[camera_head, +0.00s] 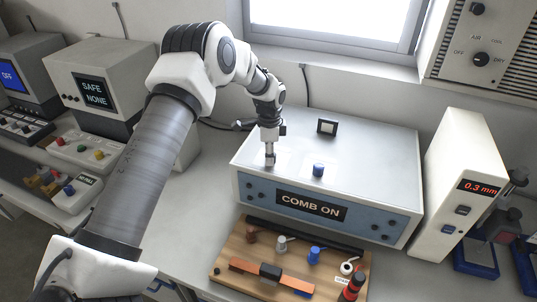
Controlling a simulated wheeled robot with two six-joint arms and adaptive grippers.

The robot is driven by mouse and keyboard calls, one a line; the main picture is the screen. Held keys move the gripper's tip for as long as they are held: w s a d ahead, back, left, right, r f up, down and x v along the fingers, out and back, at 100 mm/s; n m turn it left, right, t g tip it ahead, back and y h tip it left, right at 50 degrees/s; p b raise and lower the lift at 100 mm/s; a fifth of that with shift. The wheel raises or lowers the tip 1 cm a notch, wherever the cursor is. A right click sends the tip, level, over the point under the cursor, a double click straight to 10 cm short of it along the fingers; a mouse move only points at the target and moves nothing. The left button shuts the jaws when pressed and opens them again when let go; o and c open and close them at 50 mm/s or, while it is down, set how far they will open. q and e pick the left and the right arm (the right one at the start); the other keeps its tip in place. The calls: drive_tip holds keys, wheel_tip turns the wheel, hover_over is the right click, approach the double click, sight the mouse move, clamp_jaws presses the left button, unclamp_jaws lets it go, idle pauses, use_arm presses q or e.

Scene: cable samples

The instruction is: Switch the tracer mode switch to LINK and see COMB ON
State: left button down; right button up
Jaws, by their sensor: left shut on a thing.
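The tracer, a white box with a blue front panel (260,192), stands on the bench, and its display (311,205) reads COMB ON. My left gripper (270,157) points down over the left part of its top, shut on the small tracer mode switch there. The fingers mostly hide the switch, and no LINK marking is readable. A blue knob (318,170) stands to the right on the same top, apart from the gripper. My right gripper is not in view.
A wooden board (236,254) with several coloured tools lies in front of the tracer. A white unit (447,190) reading 0.3 mm stands at right. A SAFE NONE instrument (93,92) is at left. A small dark-framed block (327,126) sits at the tracer's back.

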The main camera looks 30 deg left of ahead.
use_arm(q)
drive_tip(key=c, duration=0.8)
unclamp_jaws()
drive_tip(key=shift+d, duration=0.1)
drive_tip(key=shift+o, duration=0.2)
drive_tip(key=shift+w+d, duration=0.15)
drive_tip(key=shift+w, duration=0.05)
drive_tip(key=shift+r, duration=0.35)
wheel_tip(320, 180, up, 11)
